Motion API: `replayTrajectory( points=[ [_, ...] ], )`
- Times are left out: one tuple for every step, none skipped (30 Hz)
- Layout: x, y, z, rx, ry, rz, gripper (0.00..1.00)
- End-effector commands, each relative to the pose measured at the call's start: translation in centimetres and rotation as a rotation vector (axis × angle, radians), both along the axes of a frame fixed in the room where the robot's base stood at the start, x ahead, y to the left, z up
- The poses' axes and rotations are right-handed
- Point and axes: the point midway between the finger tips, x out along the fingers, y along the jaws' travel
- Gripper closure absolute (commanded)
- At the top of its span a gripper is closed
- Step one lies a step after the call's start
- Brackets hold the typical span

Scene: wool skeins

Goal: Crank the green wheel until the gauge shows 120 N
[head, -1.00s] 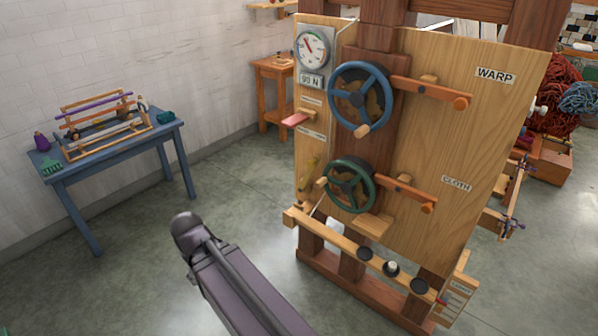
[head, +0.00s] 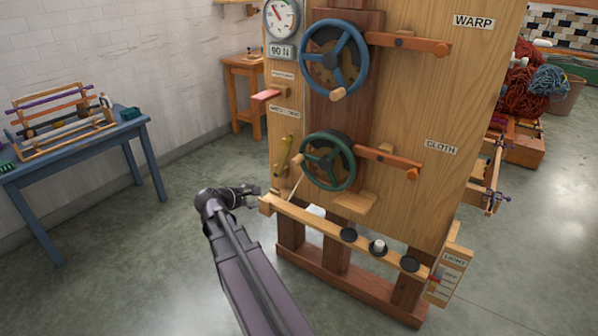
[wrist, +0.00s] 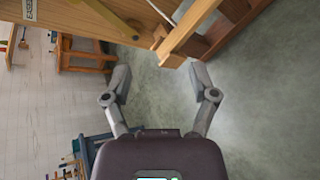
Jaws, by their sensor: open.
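The green wheel (head: 344,178) is mounted low on the wooden panel in the head view, beside the CLOTH label, with a wooden crank knob on its left side. The round gauge (head: 281,17) is at the panel's upper left, its top cut by the frame edge; the readout below it (head: 282,51) shows 90 N. My gripper (head: 251,196) is left of and below the green wheel, apart from it. In the wrist view my gripper (wrist: 160,92) has its fingers spread with nothing between them, facing the panel's lower wooden edge.
A blue wheel (head: 361,62) sits above the green one. Orange levers stick out right of both wheels. A wooden rail (head: 331,228) with black discs crosses below. A pink-topped lever (head: 267,96) juts out left. A blue table (head: 84,149) stands at left; grey floor is open between.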

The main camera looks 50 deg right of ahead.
Motion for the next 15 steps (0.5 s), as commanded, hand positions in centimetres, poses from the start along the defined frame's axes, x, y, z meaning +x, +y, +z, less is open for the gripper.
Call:
replayTrajectory(
  points=[
    [0.3,-1.7,-1.0,-0.062,0.046,0.017,0.25],
    [0.4,-2.6,-0.9,-0.102,0.078,0.032,0.25],
    [0.5,-3.8,-0.8,-0.154,0.123,0.048,0.25],
    [0.6,-4.6,-0.7,-0.193,0.157,0.061,0.25],
    [0.7,-5.4,-0.6,-0.231,0.193,0.07,0.25],
    [0.7,-6.4,-0.5,-0.28,0.239,0.085,0.25],
    [0.8,-7.1,-0.4,-0.314,0.274,0.093,0.25],
    [0.8,-7.7,-0.3,-0.346,0.308,0.102,0.25],
    [0.9,-8.5,-0.2,-0.386,0.351,0.111,0.25],
    [0.9,-9.0,-0.1,-0.413,0.381,0.117,0.25],
    [1.0,-9.4,0.1,-0.437,0.408,0.123,0.25],
    [1.0,-9.9,0.2,-0.465,0.441,0.128,0.25],
    [1.0,-10.3,0.3,-0.482,0.464,0.131,0.25],
    [1.0,-10.5,0.4,-0.497,0.481,0.134,0.25],
    [1.1,-10.8,0.5,-0.514,0.503,0.139,0.25]
  ],
)
